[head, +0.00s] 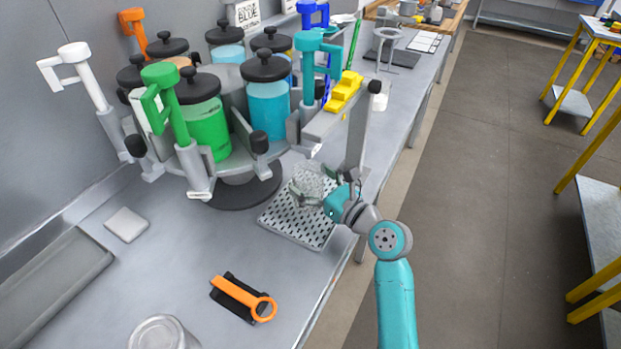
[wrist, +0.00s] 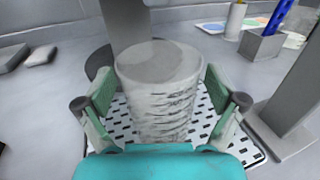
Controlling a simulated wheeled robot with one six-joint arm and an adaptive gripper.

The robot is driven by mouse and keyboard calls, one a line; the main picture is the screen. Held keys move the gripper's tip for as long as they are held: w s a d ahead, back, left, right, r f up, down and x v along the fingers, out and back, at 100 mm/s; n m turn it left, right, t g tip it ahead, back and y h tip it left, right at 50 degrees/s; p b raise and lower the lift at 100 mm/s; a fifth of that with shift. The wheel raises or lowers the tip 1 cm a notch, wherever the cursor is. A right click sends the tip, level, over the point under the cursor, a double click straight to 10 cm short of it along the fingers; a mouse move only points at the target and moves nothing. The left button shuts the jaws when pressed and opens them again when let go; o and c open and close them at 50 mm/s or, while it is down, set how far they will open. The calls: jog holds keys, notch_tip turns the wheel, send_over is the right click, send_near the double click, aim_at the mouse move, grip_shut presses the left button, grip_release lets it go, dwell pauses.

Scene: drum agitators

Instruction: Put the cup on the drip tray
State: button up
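The cup (wrist: 160,90) is pale and see-through, with a ribbed wall. In the wrist view it stands upright between my two fingers, over the drip tray. In the head view the cup (head: 312,178) is faint and partly overlapped by my gripper. The drip tray (head: 290,225) is a perforated grey plate below it; the tray's slots (wrist: 125,125) show on both sides of the cup. My gripper (head: 325,188) has a finger on each side of the cup, with narrow gaps; it looks open. The cup's base is partly hidden, so exact contact with the tray is unclear.
A drum dispenser with several coloured canisters (head: 203,115) stands left of the tray. A grey post (head: 357,140) rises right behind it. An orange-handled tool (head: 243,297) and a round container (head: 160,335) are at the front. The bench between is clear.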

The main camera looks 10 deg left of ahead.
jog(key=shift+r, duration=0.1)
jog(key=shift+s+d, duration=0.1)
jog(key=shift+d, duration=0.05)
jog(key=v, duration=1.1)
jog(key=shift+s+d, duration=0.25)
